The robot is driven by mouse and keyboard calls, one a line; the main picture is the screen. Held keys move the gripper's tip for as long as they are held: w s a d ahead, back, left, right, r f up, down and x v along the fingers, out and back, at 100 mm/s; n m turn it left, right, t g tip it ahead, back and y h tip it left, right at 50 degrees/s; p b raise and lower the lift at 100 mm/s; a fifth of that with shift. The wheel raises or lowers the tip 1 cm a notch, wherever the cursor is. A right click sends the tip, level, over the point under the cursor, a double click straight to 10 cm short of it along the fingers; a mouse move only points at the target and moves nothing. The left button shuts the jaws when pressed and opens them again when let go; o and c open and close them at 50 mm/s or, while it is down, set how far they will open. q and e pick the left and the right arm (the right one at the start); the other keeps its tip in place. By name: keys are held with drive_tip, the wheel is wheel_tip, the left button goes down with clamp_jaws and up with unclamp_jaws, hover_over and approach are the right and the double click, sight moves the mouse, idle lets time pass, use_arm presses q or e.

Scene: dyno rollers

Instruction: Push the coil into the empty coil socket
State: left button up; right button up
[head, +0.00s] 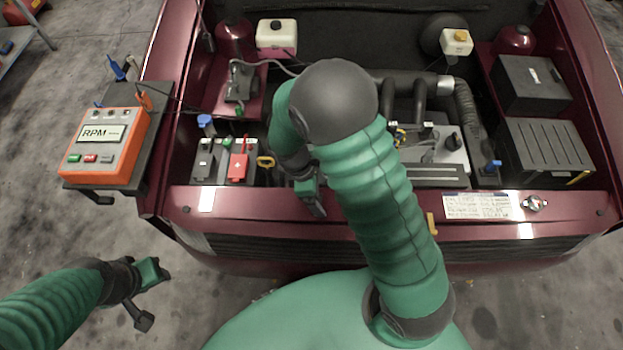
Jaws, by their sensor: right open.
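My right arm reaches over the engine bay, bends back, and covers much of the engine. My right gripper (312,198) hangs over the front of the bay, right of the battery. It is open, and I see nothing between its fingers. My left gripper (150,296) is open and empty, low at the left, over the floor in front of the car. I cannot make out the coil or the empty socket for certain; my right arm may hide them.
The front panel (480,205) of the dark red car edges the bay. The battery (222,162) with a red terminal cover lies left of my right gripper. An orange RPM meter (104,146) stands at the left. A black ribbed box (545,148) fills the right side.

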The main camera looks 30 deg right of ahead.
use_arm(q)
drive_tip(key=shift+a+r+p, duration=0.35)
drive_tip(key=shift+r+p, duration=0.25)
drive_tip(key=shift+r, duration=0.05)
use_arm(e)
drive_tip(key=v, duration=1.5)
drive_tip(key=shift+a+r, duration=0.2)
drive_tip(key=shift+a, duration=0.05)
